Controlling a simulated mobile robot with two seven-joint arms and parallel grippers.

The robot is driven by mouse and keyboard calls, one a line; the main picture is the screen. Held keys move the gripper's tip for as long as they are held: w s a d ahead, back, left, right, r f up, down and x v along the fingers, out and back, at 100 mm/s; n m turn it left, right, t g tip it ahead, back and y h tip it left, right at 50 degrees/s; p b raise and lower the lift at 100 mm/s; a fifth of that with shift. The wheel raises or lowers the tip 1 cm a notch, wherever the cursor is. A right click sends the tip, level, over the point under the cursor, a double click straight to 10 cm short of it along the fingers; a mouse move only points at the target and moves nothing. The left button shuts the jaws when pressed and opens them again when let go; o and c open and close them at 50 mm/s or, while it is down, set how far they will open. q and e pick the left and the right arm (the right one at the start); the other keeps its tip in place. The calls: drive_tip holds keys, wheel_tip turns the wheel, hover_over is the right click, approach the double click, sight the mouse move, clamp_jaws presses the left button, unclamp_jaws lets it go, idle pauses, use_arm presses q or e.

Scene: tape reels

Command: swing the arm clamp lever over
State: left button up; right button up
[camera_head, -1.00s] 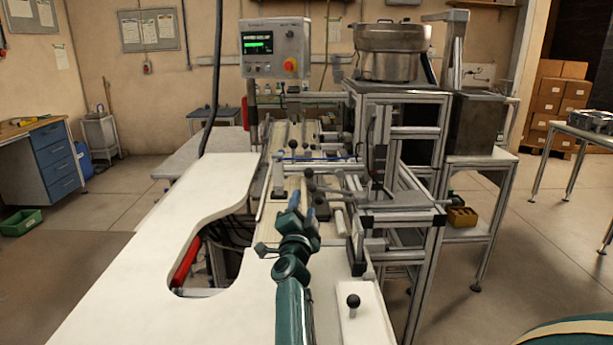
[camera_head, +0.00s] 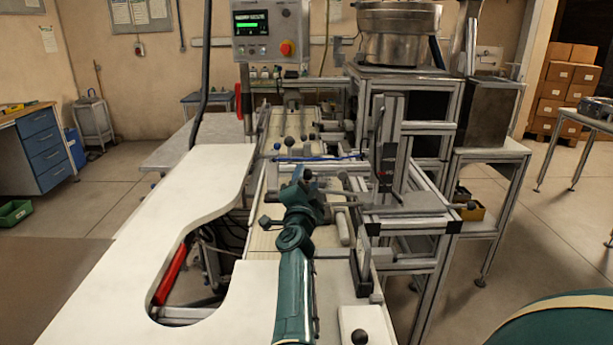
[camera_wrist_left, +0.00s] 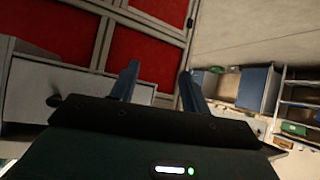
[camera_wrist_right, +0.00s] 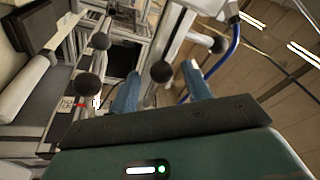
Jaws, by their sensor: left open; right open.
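Several black ball knobs on metal rods stand over the conveyor; I cannot tell for sure which one belongs to the arm clamp lever. In the head view one knob (camera_head: 343,176) shows just right of my right gripper (camera_head: 304,177). In the right wrist view one knob (camera_wrist_right: 161,71) shows between the two spread fingers, beyond their tips, and another knob (camera_wrist_right: 90,87) shows left of them. The right gripper is open and empty; contact with a rod cannot be seen. My left gripper (camera_wrist_left: 158,85) is open and empty in the left wrist view, away from the knobs.
A blue hose (camera_wrist_right: 225,50) runs near the right fingers. A metal post assembly (camera_head: 386,150) stands right of the right gripper. The white tabletop (camera_head: 165,230) at left is clear. A control box (camera_head: 270,32) and steel bowl (camera_head: 398,32) are behind.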

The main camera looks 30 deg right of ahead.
drive_tip(key=shift+w, duration=0.1)
drive_tip(key=shift+r, duration=0.15)
drive_tip(key=shift+c, duration=0.3)
clamp_jaws()
